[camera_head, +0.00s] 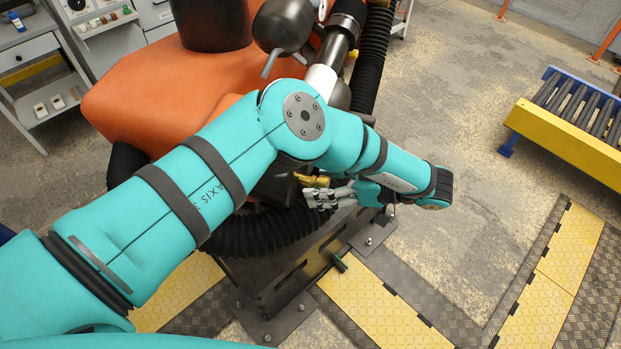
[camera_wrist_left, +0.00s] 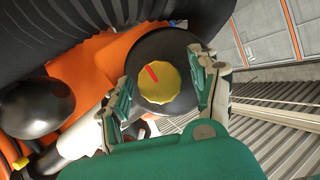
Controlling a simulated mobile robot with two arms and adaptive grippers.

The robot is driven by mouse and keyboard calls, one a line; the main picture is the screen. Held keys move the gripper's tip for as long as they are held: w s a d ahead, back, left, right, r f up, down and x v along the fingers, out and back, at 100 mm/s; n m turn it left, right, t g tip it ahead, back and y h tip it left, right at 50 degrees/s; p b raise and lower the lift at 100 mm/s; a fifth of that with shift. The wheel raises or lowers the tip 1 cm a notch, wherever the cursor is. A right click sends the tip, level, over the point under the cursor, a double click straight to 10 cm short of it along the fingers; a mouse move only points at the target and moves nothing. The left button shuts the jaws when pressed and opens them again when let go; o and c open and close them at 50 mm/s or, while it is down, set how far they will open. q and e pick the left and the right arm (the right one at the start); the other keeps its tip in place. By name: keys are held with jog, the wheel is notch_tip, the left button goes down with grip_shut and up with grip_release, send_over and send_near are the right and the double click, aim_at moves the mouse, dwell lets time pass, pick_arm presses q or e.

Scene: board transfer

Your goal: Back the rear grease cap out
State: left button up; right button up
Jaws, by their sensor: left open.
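The grease cap (camera_wrist_left: 159,85) is a yellow scalloped knob with a red stripe, on a round dark housing (camera_wrist_left: 178,55) in the left wrist view. The stripe points to the upper left. In the head view a small brass-coloured piece (camera_head: 312,180), probably the cap, shows beside my left gripper (camera_head: 326,196). In the left wrist view the fingers of my left gripper (camera_wrist_left: 161,80) are open, one on each side of the cap, with visible gaps. I cannot tell how far the fingertips are from it in depth. My right gripper is not in view.
A large orange machine body (camera_head: 140,90) stands behind my left arm. A black corrugated hose (camera_head: 250,232) curves below the gripper. A dark metal base (camera_head: 280,290) is bolted to the floor. A yellow roller conveyor (camera_head: 565,140) stands at right, with open floor between.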

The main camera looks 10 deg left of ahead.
pick_arm(q)
jog(key=shift+s+d, duration=0.1)
jog(key=shift+d, duration=0.25)
jog(key=shift+c, duration=1.2)
jog(key=c, duration=0.9)
jog(key=shift+f+n+t+b, duration=0.15)
jog(key=shift+n+t+b, duration=0.25)
jog(key=shift+b, duration=0.7)
jog(key=shift+c, duration=0.2)
jog(key=n+t+b, duration=0.1)
jog(key=n+b, duration=0.1)
jog(key=b, duration=0.1)
jog(key=shift+n+t+b, duration=0.7)
jog(key=shift+n+b, duration=0.3)
jog(key=shift+b, duration=0.55)
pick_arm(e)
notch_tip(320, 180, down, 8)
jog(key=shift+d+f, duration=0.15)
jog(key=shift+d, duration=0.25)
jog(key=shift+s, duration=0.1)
pick_arm(q)
jog(key=shift+r, duration=0.2)
